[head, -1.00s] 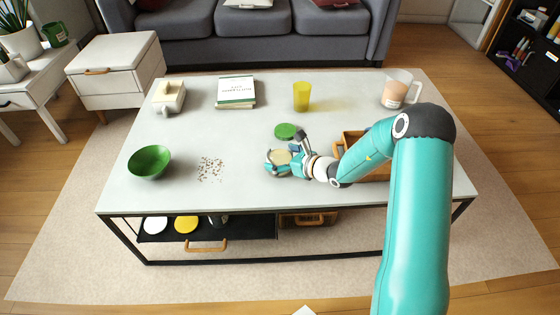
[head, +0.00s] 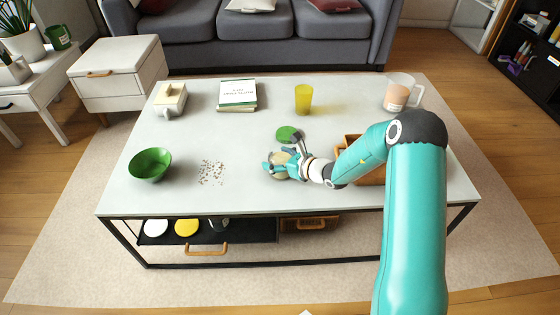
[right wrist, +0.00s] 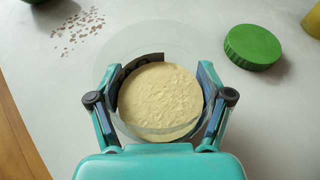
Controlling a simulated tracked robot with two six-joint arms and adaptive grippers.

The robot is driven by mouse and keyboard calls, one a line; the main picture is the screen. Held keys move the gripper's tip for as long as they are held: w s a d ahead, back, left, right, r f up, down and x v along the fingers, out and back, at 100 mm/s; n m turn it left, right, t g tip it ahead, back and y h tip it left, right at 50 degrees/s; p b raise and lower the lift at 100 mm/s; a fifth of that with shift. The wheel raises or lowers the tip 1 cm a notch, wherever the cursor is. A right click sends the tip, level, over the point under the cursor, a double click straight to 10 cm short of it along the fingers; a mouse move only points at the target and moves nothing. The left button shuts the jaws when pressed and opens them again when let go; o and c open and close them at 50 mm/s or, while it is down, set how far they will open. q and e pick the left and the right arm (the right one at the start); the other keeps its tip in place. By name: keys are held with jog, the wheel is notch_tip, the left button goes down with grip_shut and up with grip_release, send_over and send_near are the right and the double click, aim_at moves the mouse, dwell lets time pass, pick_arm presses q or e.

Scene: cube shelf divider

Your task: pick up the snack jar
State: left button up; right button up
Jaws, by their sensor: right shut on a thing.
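The snack jar (right wrist: 160,95) is a clear open jar with pale yellow contents, seen from above in the right wrist view. In the head view the jar (head: 279,158) is mostly hidden by my right gripper (head: 281,164). In the right wrist view my right gripper (right wrist: 160,100) has one finger on each side of the jar and is shut on it. A green round lid (head: 288,134) lies on the table just behind the jar, and it shows at the right wrist view's upper right (right wrist: 252,46). My left gripper is not in view.
On the table (head: 230,135) are a green bowl (head: 150,164), scattered bits (head: 211,172), a book (head: 237,94), a yellow cup (head: 303,98), a clear pitcher (head: 401,91) and a butter dish (head: 171,97). A wooden box (head: 350,143) is partly behind my arm.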

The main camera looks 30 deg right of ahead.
notch_tip(320, 180, up, 20)
jog(key=p, duration=0.7)
dwell(0.9)
jog(key=s+a+f+n+g+y, duration=0.3)
jog(key=s+a+n+y, duration=0.1)
jog(key=s+a, duration=0.35)
jog(key=s+a+f+n+g+y, duration=0.2)
jog(key=s+a+n+y, duration=0.2)
jog(key=s+a, duration=0.4)
notch_tip(320, 180, up, 22)
jog(key=a+p, duration=0.1)
jog(key=p, duration=2.6)
jog(key=shift+w+p, duration=0.3)
jog(key=shift+w, duration=0.15)
